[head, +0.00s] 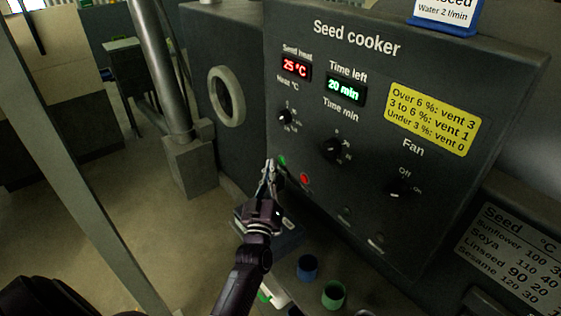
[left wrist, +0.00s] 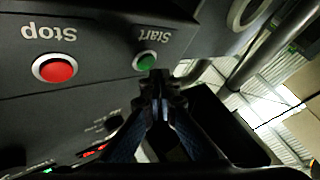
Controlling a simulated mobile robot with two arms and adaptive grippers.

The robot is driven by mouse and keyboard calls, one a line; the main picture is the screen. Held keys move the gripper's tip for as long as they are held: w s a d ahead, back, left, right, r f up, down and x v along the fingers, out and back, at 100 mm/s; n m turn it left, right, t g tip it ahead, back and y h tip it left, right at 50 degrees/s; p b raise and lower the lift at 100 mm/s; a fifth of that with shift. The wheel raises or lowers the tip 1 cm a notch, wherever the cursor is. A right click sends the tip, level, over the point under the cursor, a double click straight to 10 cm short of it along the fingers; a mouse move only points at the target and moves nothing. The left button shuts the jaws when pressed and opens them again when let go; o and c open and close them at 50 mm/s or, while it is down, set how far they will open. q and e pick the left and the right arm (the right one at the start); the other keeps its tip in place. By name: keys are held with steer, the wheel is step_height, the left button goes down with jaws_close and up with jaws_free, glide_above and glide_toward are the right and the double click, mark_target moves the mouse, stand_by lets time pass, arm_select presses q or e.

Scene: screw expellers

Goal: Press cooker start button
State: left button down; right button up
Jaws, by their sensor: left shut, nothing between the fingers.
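The seed cooker (head: 440,195) is a dark panel in the head view. Its green Start button (head: 282,160) shows just beside my left gripper's fingertips (head: 269,168). In the left wrist view the green Start button (left wrist: 146,61) sits under an upside-down "Start" label, just beyond and slightly left of the left gripper's closed tips (left wrist: 160,82). The left gripper is shut and empty. I cannot tell whether its tips touch the panel; the button is not covered. The red Stop button (head: 304,179) is to the right in the head view. My right gripper is not in view.
Black knobs (head: 334,149) stick out of the panel. A blue cup (head: 307,267) and a green cup (head: 333,294) stand below. A grey post (head: 160,65) rises at left.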

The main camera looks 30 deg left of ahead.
arm_select(q)
steer(key=shift+w+d, duration=0.1)
steer(key=shift+w, duration=0.05)
steer(key=shift+w+d, duration=0.1)
steer(key=shift+w, duration=0.15)
steer(key=shift+w+d, duration=0.15)
steer(key=shift+w, duration=0.25)
stand_by(0.6)
steer(key=shift+s, duration=0.2)
steer(key=shift+s+a, duration=0.3)
steer(key=shift+s, duration=0.35)
steer(key=s, duration=0.1)
steer(key=s+a+p, duration=0.1)
steer(key=s, duration=0.1)
steer(key=s+a+p, duration=0.1)
steer(key=shift+s, duration=0.3)
